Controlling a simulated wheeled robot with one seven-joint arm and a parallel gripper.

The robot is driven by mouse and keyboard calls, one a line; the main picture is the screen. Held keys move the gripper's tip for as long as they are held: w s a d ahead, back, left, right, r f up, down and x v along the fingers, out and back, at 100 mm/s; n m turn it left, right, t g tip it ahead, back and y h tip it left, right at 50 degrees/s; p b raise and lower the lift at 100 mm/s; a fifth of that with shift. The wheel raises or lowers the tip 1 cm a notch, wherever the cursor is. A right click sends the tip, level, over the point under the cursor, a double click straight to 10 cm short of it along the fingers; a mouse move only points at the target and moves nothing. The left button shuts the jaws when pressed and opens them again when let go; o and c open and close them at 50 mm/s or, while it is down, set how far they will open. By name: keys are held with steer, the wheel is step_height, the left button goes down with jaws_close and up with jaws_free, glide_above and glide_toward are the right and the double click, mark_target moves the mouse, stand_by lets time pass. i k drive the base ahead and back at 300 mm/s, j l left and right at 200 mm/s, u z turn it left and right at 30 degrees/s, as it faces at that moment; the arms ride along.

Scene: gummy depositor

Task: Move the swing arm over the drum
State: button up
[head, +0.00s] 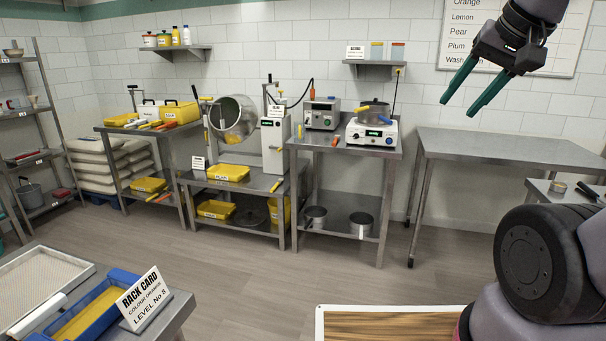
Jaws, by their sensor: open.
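A round metal drum (237,114) with its mouth tilted to the front left stands on a low steel bench, left of a pale machine housing (275,146). A thin upright post with a short arm (269,88), which looks like the swing arm, rises at the housing. It appears beside the drum's right edge, but its exact reach is too small to tell. My gripper (459,106) is at the upper right, with two teal fingers apart and nothing between them. It is far from the drum and the swing arm.
A steel bench (345,144) right of the drum carries a pot on a white device (371,134) and a grey box (322,114). An empty steel table (500,145) stands at the right. A rack card (146,299) and blue tray are at the front left. The middle floor is clear.

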mark_target(264, 85)
steer(key=i+j+u, duration=0.1)
steer(key=i+u, duration=0.15)
steer(key=i, duration=0.3)
steer(key=i+u, duration=0.25)
steer(key=i, duration=0.3)
steer(key=i+l+u, duration=0.2)
steer(key=i, duration=0.35)
steer(key=i+l+u, duration=0.1)
steer(key=i+u, duration=0.15)
steer(key=i, duration=0.3)
steer(key=i+u, duration=0.2)
steer(key=i, duration=1.05)
steer(key=i+j+z, duration=0.1)
steer(key=i+z, duration=0.2)
steer(key=i+j+z, duration=0.25)
steer(key=i, duration=0.2)
steer(key=i+j+z, duration=0.3)
steer(key=i+l, duration=0.05)
steer(key=l, duration=0.05)
